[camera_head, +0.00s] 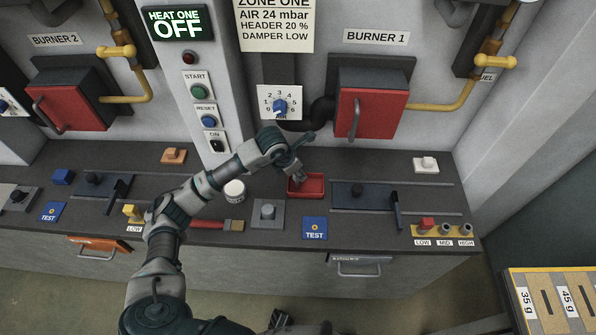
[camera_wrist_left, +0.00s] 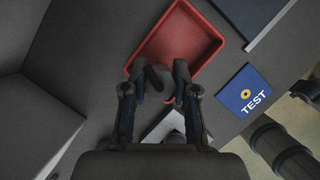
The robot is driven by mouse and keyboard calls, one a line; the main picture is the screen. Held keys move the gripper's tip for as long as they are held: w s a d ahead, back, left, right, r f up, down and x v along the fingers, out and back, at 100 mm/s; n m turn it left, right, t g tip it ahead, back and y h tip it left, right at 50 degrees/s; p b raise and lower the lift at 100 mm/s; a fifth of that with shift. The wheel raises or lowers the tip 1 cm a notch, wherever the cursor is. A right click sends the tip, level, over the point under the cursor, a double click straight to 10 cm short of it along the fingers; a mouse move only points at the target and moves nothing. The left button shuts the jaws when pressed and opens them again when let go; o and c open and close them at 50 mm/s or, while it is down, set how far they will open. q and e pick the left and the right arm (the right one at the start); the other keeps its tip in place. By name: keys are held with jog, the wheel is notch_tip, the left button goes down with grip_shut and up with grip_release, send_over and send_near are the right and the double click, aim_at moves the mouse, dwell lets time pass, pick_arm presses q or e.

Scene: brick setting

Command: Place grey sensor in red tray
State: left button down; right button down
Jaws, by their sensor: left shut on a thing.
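The red tray (camera_head: 318,188) lies on the dark bench top below the red burner 1 door; it also shows in the left wrist view (camera_wrist_left: 207,51). My left gripper (camera_head: 297,178) is at the tray's left side, fingers pointing down. In the wrist view the gripper (camera_wrist_left: 160,88) is shut on a small grey piece (camera_wrist_left: 158,76), taken as the grey sensor, over the tray's near edge. Whether it touches the tray floor is hard to tell. Dark parts at the bottom edge of the head view may be my right gripper (camera_head: 298,326), cut off.
A blue TEST card (camera_head: 314,228) lies in front, a dark blue plate (camera_head: 362,196) to the right. A white jar (camera_head: 234,191) and a red-handled brush (camera_head: 218,224) lie left, near my arm.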

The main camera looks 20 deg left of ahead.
pick_arm(q)
jog(key=c, duration=1.1)
grip_release()
jog(key=shift+a+f, duration=0.1)
jog(key=shift+o, duration=1)
jog(key=shift+a, duration=0.15)
pick_arm(e)
jog(key=shift+w+a+r, duration=0.1)
jog(key=shift+w+a, duration=0.05)
jog(key=shift+w, duration=0.1)
pick_arm(q)
jog(key=v, duration=1.2)
pick_arm(e)
jog(key=shift+s, duration=0.15)
